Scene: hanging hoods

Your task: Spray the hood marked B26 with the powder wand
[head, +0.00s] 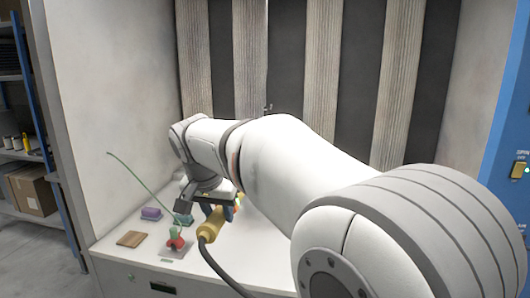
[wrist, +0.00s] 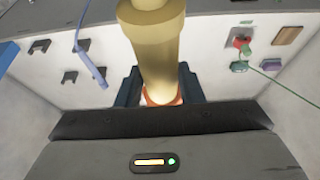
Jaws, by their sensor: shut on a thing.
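My gripper (head: 217,207) is at the white counter in the head view, low inside the booth. It is shut on the yellow powder wand (head: 211,226), whose dark hose runs down toward the counter's front edge. In the wrist view the wand (wrist: 152,48) stands between the two dark fingers of my gripper (wrist: 160,88), with an orange part near the fingers. The wand's far end is cut off at the top of that view. No hood and no B26 mark can be made out in either view.
On the counter (head: 115,247) lie a wooden block (head: 131,239), a purple block (head: 151,213), and a red piece (head: 175,241) with a long green wire rising leftward. Striped panels (head: 321,60) stand behind. My arm hides much of the counter.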

